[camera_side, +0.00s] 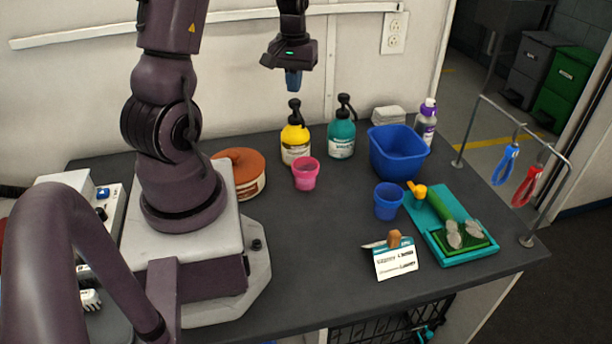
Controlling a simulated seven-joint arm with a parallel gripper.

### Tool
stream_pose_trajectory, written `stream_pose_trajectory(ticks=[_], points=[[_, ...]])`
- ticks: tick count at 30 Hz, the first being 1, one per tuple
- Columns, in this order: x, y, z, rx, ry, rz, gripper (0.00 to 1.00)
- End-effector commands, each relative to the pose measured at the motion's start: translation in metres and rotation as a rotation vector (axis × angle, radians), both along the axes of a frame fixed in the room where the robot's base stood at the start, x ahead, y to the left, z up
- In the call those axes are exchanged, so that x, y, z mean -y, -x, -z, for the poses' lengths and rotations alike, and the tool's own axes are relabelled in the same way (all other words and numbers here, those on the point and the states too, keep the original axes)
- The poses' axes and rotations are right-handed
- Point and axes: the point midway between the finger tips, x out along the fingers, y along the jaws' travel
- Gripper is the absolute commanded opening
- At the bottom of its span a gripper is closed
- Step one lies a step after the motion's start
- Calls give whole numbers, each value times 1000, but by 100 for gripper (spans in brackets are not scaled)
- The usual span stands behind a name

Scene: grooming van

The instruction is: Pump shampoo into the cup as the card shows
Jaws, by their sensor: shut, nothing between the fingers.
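A yellow pump bottle (296,147) and a teal pump bottle (341,140) stand upright near the back wall, both with black pump heads. A pink cup (305,175) stands in front of the yellow bottle, and a blue cup (388,204) stands further right and nearer the front. A white card (396,264) with small print and pictures, too small to read, is propped at the front of the table. My gripper (293,86) is shut and empty, pointing down, raised above the yellow bottle's pump head in the picture and apart from it.
A blue tub (396,157) and a white-and-purple bottle (426,122) stand behind the blue cup. A teal tray (470,257) holds green and grey items at right. A round brown-topped container (248,185) sits beside my base. The table's middle is clear.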

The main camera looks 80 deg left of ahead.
Motion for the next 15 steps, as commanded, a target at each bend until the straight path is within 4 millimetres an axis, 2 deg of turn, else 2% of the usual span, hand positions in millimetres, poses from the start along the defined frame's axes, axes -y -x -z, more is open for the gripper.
stream_pose_trajectory(ticks=[15], points=[[0, 0, 15, 0, 1, 1, 0]])
